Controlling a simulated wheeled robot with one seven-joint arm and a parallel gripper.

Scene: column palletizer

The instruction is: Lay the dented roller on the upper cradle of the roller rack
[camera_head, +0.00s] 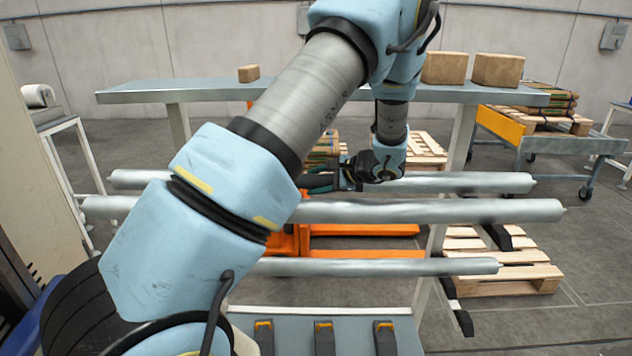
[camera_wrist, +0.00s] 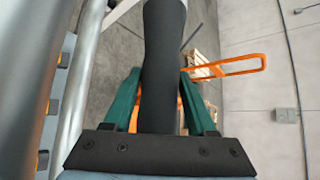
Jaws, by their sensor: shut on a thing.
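My gripper (camera_head: 335,180) is shut on the dark middle of the farthest long grey roller (camera_head: 470,183), which I take as the dented roller. In the wrist view its dark part (camera_wrist: 163,100) runs between the green fingers and narrows at a waist. The roller lies level, and my arm hides part of it. The roller rack (camera_head: 425,290) has a pale post with a dark upper cradle arm (camera_head: 497,237) and a lower arm (camera_head: 463,322). I cannot tell whether the held roller touches a cradle.
A second long roller (camera_head: 500,211) lies parallel in front, and a third (camera_head: 400,267) lies lower. A bench (camera_head: 200,90) with boxes (camera_head: 497,70) stands behind. Orange pallet-jack parts (camera_head: 365,229) and a wooden pallet (camera_head: 500,280) are near the rack. A shelf in front carries several dark blocks (camera_head: 325,340).

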